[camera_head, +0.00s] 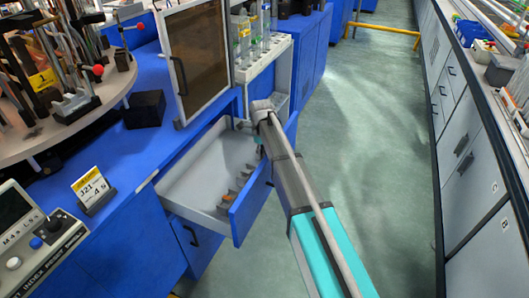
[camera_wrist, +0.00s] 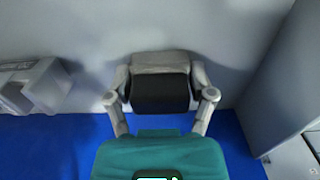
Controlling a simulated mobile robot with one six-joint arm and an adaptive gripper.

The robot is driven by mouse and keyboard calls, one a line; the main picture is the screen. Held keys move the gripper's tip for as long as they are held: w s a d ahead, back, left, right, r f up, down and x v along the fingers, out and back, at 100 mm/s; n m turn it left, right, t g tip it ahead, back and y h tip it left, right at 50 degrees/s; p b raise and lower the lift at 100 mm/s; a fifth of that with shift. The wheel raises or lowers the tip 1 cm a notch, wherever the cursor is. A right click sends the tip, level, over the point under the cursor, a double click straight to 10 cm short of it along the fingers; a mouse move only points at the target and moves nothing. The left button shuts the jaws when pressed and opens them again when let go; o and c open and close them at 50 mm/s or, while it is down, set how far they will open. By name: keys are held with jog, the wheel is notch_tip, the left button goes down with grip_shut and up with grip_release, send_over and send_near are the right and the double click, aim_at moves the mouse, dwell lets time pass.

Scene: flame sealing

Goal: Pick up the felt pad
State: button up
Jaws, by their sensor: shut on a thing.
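A grey-beige piece (camera_wrist: 165,62) that looks like the felt pad shows at the far end of my gripper (camera_wrist: 160,82) in the wrist view. A dark block (camera_wrist: 160,95) sits just below it, between the two grey finger links. I cannot tell whether this block is part of the pad or of my gripper. My gripper is shut on the piece. In the head view my arm reaches over the open drawer (camera_head: 188,184), and the arm hides the pad there.
The drawer holds a row of grey dividers and a small orange item (camera_head: 228,197). A cabinet door (camera_head: 196,60) stands above it. A black block (camera_head: 144,108) and a number sign (camera_head: 92,190) are on the blue bench. The green floor (camera_head: 360,150) to the right is clear.

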jog(key=shift+r, duration=0.15)
notch_tip(320, 180, up, 10)
jog(key=p, duration=1)
dwell(0.7)
jog(key=o, duration=0.5)
jog(key=c, duration=0.4)
notch_tip(320, 180, up, 35)
jog(key=p, duration=3.5)
jog(key=shift+w, duration=0.1)
jog(key=shift+d, duration=0.1)
